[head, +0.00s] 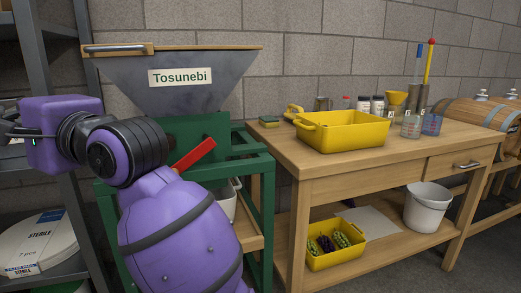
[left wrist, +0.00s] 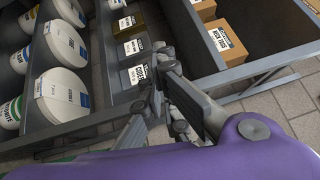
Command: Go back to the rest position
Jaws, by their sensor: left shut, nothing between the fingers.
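My left arm (head: 180,230) rises at the left of the head view, and its wrist is bent toward the left edge, in front of a grey shelf rack. My left gripper (left wrist: 166,68) shows in the left wrist view. Its fingers are together with nothing between them, above the edge of a rack with labelled boxes and white drums. I cannot tell from this view how far the fingers are from the rack. My right gripper is in neither view.
A grey hopper marked Tosunebi (head: 180,95) on a green frame (head: 262,215) stands close behind my left arm. A wooden workbench (head: 285,150) with a yellow tub (head: 345,141) stands to the right.

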